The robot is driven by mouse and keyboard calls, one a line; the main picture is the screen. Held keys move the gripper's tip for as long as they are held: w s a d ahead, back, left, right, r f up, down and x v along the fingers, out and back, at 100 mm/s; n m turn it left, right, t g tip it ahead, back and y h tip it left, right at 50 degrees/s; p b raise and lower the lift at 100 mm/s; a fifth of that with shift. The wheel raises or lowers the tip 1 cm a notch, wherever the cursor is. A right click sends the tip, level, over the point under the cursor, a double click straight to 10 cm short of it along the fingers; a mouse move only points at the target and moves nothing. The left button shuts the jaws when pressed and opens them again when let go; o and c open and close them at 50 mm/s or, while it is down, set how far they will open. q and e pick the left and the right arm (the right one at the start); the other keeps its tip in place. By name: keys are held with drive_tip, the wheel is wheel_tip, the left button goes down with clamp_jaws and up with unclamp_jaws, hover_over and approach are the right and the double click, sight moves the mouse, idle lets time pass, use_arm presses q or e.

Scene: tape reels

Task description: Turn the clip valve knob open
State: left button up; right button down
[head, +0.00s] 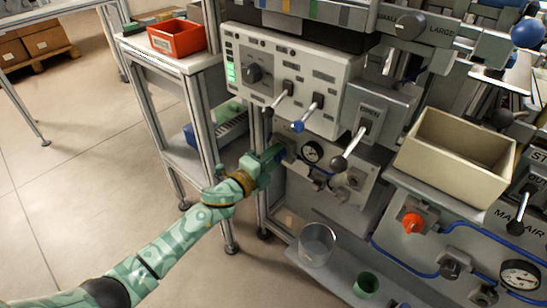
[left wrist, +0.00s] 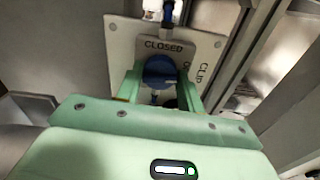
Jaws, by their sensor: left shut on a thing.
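The clip valve knob (left wrist: 158,70) is round and blue. It sits on a pale plate (left wrist: 122,42) marked "CLOSED" above it and "CLIP" at the right; another word beside the knob is partly covered. My left gripper (left wrist: 160,90) has a green finger on each side of the knob and is shut on it. In the head view my left gripper (head: 275,155) reaches the lower left of the machine front, and its fingers hide most of the knob there. Which way the knob points is hard to tell. My right gripper is not in view.
A metal frame post (head: 258,170) stands close by. A clear jar (head: 317,244) and green cup (head: 366,284) stand on the lower shelf.

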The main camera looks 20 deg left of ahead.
use_arm(q)
drive_tip(key=shift+f+m, duration=0.15)
drive_tip(key=shift+m, duration=0.65)
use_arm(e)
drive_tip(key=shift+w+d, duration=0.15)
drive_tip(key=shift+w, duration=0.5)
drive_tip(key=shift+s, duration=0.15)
use_arm(q)
drive_tip(key=o, duration=1)
drive_tip(key=shift+s, duration=0.15)
